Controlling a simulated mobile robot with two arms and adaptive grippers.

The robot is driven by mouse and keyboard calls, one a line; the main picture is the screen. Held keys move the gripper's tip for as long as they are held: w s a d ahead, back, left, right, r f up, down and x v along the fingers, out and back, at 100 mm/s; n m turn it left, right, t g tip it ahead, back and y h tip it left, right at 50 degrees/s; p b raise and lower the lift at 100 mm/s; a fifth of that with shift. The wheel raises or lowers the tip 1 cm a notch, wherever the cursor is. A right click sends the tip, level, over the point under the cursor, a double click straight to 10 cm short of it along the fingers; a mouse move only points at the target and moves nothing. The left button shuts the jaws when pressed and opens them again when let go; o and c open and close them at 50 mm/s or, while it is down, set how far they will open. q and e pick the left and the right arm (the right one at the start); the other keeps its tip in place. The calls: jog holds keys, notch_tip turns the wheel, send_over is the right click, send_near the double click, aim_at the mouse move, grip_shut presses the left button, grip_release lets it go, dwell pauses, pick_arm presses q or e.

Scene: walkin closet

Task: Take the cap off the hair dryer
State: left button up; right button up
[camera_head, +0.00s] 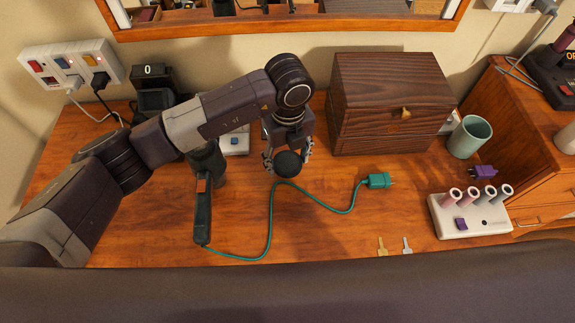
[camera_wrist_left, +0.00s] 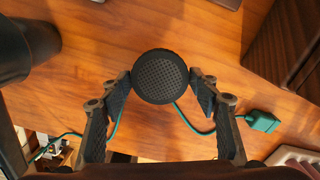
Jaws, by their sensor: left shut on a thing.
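The hair dryer (camera_head: 203,205) lies on the wooden table, with a dark green handle, an orange switch and a green cord. My arm partly hides its upper body, and its dark barrel (camera_wrist_left: 28,50) shows at the left of the left wrist view. The cap (camera_head: 288,163) is a round black piece with a mesh face. My left gripper (camera_head: 289,160) is shut on it, and in the left wrist view the cap (camera_wrist_left: 160,76) sits between both fingertips. The cap is apart from the dryer, to its right. My right gripper is not in view.
A dark wooden box (camera_head: 385,105) stands behind and right of the cap. The green plug (camera_head: 378,181) lies on the table. A mug (camera_head: 469,136), a white holder (camera_head: 470,212) with several cylinders, and two keys (camera_head: 394,246) are to the right. Bare tabletop lies between the cord and the keys.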

aim_at(288, 163)
pick_arm(q)
notch_tip(288, 163, down, 4)
jog(key=shift+f, duration=0.1)
jog(key=shift+f, duration=0.15)
jog(key=o, duration=1.3)
